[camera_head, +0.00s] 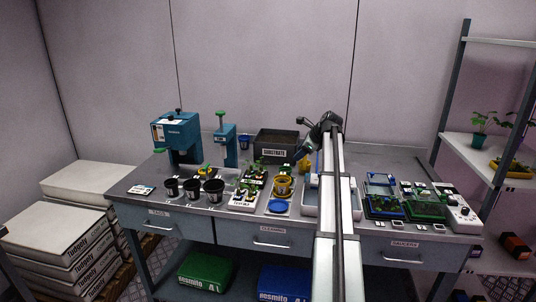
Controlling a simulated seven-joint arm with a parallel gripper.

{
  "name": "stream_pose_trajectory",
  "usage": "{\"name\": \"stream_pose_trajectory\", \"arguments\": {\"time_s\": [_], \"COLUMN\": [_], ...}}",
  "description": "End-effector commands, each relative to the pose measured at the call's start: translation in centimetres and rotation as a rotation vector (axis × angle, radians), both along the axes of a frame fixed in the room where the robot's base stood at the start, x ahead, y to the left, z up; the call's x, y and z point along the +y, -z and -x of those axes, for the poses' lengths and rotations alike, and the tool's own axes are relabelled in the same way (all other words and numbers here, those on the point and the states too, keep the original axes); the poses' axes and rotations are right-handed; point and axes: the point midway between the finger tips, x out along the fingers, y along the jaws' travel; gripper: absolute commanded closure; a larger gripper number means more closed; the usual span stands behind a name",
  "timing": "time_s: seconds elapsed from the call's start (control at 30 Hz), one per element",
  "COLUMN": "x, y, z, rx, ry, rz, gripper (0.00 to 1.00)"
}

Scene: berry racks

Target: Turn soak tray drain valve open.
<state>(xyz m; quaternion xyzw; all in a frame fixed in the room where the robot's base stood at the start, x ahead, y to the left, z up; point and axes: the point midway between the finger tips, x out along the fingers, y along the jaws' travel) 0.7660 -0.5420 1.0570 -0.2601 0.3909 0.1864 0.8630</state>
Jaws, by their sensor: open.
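The soak tray looks to be the white tray (310,207) at the right of the middle of the bench. My arm crosses in front of it and hides much of it. I cannot make out its drain valve; it is hidden or too small to tell.
The substrate bin (277,144) stands behind. Black pots (213,190), a yellow pot (283,186) and a blue disc (279,207) are left of the tray. Green and blue trays (423,209) and a white power strip (462,216) stand right. The bench's back right is clear.

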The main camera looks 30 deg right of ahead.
Motion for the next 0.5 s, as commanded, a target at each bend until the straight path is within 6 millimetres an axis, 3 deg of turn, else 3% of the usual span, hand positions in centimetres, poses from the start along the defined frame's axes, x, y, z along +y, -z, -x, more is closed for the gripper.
{"name": "stream_pose_trajectory", "arguments": {"time_s": [0.5], "x": [6.6], "y": [0.8], "z": [-5.2], "rx": [-0.123], "ry": [-0.183], "rz": [0.084], "gripper": [0.49]}}
